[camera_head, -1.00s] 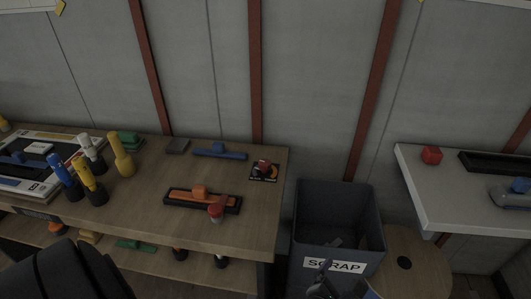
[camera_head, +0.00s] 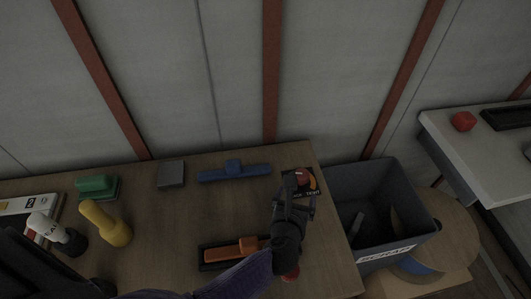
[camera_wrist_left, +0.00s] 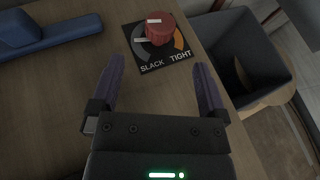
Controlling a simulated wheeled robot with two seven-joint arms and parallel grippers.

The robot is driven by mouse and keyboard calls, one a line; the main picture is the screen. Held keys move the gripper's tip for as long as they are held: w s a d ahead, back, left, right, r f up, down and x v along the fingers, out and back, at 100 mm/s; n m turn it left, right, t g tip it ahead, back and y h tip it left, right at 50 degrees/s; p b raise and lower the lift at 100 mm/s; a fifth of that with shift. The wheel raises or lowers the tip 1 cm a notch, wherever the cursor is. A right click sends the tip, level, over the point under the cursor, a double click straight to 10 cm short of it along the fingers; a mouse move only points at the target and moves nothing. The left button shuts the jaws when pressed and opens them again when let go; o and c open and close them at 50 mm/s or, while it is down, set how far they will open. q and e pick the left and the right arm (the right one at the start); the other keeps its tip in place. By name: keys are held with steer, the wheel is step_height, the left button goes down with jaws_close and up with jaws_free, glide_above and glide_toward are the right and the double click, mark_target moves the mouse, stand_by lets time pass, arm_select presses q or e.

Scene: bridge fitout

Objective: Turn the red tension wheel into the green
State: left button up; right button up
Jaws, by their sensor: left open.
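The red tension wheel (camera_wrist_left: 159,28) is a round knob on a dark square plate (camera_wrist_left: 150,64) marked SLACK and TIGHT. White marks show on the wheel and at the plate's left. An orange arc shows at the plate's right; I cannot make out green. In the head view the wheel (camera_head: 303,177) sits near the bench's back right corner, partly covered by my gripper. My left gripper (camera_head: 296,190) is open and empty. In the left wrist view its fingers (camera_wrist_left: 159,68) stand apart on the near side of the wheel, not around it. My right gripper is out of view.
A blue-handled tool (camera_head: 234,173) and a grey block (camera_head: 171,174) lie left of the wheel. An orange-handled tool in a black tray (camera_head: 214,254) lies under my arm. A grey scrap bin (camera_head: 350,252) stands right of the bench (camera_head: 150,235). A white table (camera_head: 480,160) is farther right.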

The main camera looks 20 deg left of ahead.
mark_target(302, 176)
arm_select(q)
steer(key=shift+w+a+f, duration=0.15)
steer(key=shift+w+a, duration=0.1)
steer(key=shift+a, duration=0.1)
steer(key=b+x, duration=0.1)
steer(key=x, duration=0.1)
steer(key=b+x, duration=0.1)
steer(key=d+b+x, duration=0.1)
steer(key=x, duration=0.1)
steer(key=shift+w+a+f, duration=0.1)
steer(key=shift+w+f, duration=0.15)
steer(key=shift+w, duration=0.1)
steer(key=b+x, duration=0.1)
steer(key=x, duration=0.1)
steer(key=shift+w+a, duration=0.1)
steer(key=shift+w, duration=0.2)
steer(key=shift+w+f+b, duration=0.1)
steer(key=shift+w+b, duration=0.2)
steer(key=shift+w, duration=0.15)
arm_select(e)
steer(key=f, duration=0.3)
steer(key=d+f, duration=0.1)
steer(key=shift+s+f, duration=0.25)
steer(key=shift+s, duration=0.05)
arm_select(q)
steer(key=c, duration=1.3)
